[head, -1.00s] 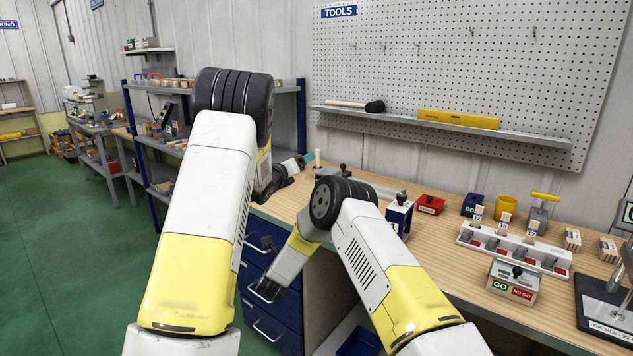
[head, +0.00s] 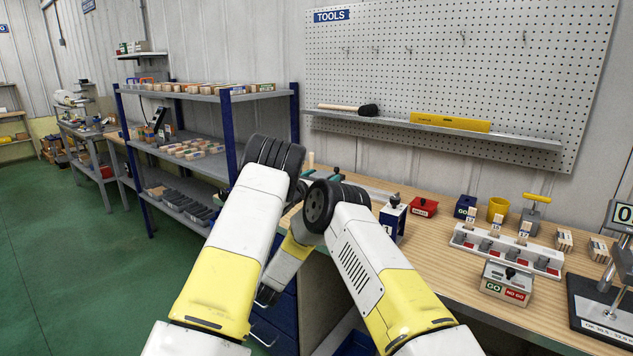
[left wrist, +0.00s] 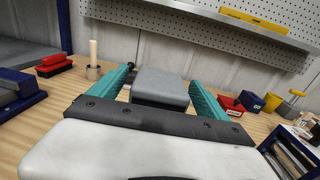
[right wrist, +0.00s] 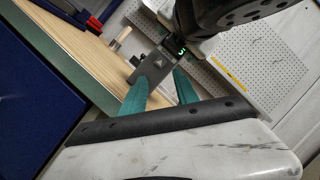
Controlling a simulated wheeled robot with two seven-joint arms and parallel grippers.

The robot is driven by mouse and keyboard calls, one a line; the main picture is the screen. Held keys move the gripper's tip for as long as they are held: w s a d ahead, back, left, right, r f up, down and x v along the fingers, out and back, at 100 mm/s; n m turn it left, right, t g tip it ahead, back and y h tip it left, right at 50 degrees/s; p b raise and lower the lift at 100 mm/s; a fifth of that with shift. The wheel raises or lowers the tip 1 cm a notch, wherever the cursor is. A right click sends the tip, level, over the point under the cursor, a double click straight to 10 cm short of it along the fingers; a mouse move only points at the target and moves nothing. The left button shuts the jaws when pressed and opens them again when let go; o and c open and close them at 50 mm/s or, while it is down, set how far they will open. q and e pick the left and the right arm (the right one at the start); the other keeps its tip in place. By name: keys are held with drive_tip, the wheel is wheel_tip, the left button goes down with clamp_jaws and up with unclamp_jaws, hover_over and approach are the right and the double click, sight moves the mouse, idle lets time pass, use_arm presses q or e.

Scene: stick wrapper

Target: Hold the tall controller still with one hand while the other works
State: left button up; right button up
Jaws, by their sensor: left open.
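A grey box (left wrist: 160,88), seemingly the tall controller, stands between the two teal fingers of my left gripper (left wrist: 161,76). The fingers are open along its sides; I cannot tell whether either one touches it. The right wrist view shows a grey box (right wrist: 150,72) beside a small green readout, beyond the parted fingertips of my right gripper (right wrist: 160,76).
On the bench (head: 420,245) are a white-and-blue device (head: 393,220), a red bin (head: 423,207), a rack of small blocks (head: 505,250) and a GO/NO GO box (head: 507,280). A shelf (head: 215,98) stands behind.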

use_arm(q)
drive_tip(key=shift+w+d, duration=0.1)
drive_tip(key=shift+w, duration=0.1)
drive_tip(key=c, duration=1.8)
clamp_jaws()
use_arm(e)
drive_tip(key=shift+c, duration=0.7)
clamp_jaws()
